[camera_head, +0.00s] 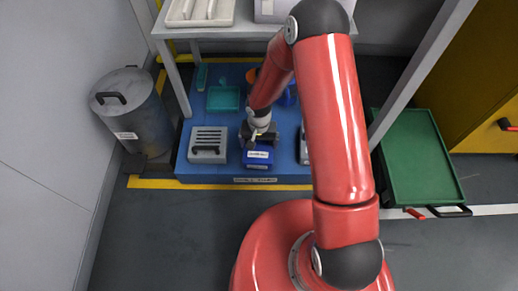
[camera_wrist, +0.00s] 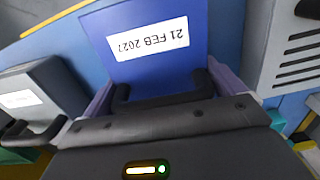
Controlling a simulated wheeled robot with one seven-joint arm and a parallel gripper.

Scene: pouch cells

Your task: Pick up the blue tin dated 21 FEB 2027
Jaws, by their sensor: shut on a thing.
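The blue tin (camera_wrist: 150,77) lies in front of my gripper in the wrist view. Its white label reads 21 FEB 2027, upside down in that picture. A dark handle bar crosses its near end. My gripper (camera_wrist: 162,92) is shut on the tin, with a purple-grey finger at each side of it. In the head view the blue tin (camera_head: 258,165) is at the front middle of the blue platform, with my gripper (camera_head: 259,137) at its far end. I cannot tell whether the tin touches the platform.
A grey slotted box (camera_head: 208,143) stands left of the tin, and another grey box (camera_head: 303,146), partly hidden by my arm, stands right. A teal tray (camera_head: 223,99) lies behind. A table (camera_head: 205,31) overhangs the back. A metal bin (camera_head: 132,108) stands left, a green tray (camera_head: 425,160) right.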

